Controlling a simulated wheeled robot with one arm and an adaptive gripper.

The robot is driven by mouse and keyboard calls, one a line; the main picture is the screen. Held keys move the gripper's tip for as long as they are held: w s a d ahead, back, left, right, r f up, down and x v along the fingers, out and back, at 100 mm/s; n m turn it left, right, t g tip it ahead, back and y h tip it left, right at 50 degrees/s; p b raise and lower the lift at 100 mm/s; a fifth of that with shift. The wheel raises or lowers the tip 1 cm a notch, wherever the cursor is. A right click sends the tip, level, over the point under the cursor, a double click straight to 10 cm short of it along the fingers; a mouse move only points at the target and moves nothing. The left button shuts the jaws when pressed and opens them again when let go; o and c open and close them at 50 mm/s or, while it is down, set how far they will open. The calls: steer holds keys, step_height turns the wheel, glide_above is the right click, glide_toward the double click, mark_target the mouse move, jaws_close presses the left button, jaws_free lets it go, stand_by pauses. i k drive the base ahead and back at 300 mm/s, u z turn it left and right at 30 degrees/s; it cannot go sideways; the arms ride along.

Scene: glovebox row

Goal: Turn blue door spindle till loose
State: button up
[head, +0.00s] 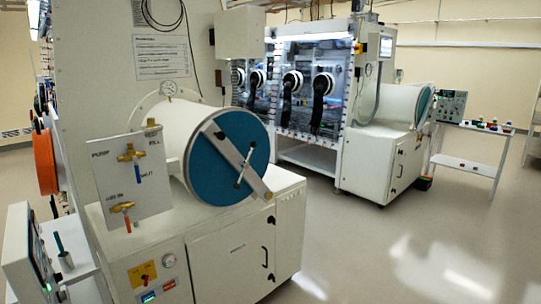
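The near antechamber has a round blue door (212,176) on the front end of its white cylinder (172,125). A grey bar (223,146) runs diagonally across the door, from upper left to lower right. A spindle handle (247,159), a thin rod with dark ends, sits at the middle of the bar and is tilted steeply. The bar lies over the door; I cannot tell how tight the spindle is. My gripper is not in view.
A valve panel (118,176) with brass valves stands left of the door. A white cabinet (231,262) is below. A second glovebox (312,88) with a chamber (393,104) is behind, and a small cart (468,168) stands at right. The floor (400,255) at front right is clear.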

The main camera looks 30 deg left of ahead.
mark_target(245, 165)
steer(key=i, duration=1.3)
steer(key=u, duration=2.45)
steer(key=i, duration=0.95)
steer(key=u, duration=0.25)
